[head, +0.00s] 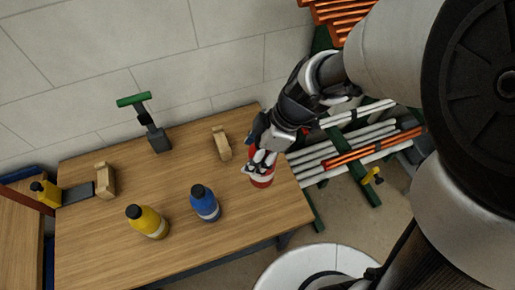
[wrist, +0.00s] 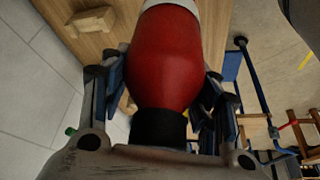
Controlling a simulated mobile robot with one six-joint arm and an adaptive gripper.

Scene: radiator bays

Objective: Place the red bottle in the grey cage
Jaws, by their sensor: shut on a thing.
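The red bottle (head: 261,181) is at the right end of the wooden table in the head view, below my gripper (head: 262,162). In the wrist view the red bottle (wrist: 165,60) fills the middle, with its black cap toward my palm and a pale band at the top edge. The fingers of my gripper (wrist: 162,82) are shut on it from both sides. I cannot tell whether its base touches the table. I cannot make out a grey cage in either view.
The wooden table (head: 110,245) bears a blue bottle (head: 205,204), a yellow bottle (head: 147,221), wooden blocks (head: 222,143) and a green-handled tool (head: 152,125). A rack of white and orange bars (head: 350,150) stands close to its right. The table's front right is clear.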

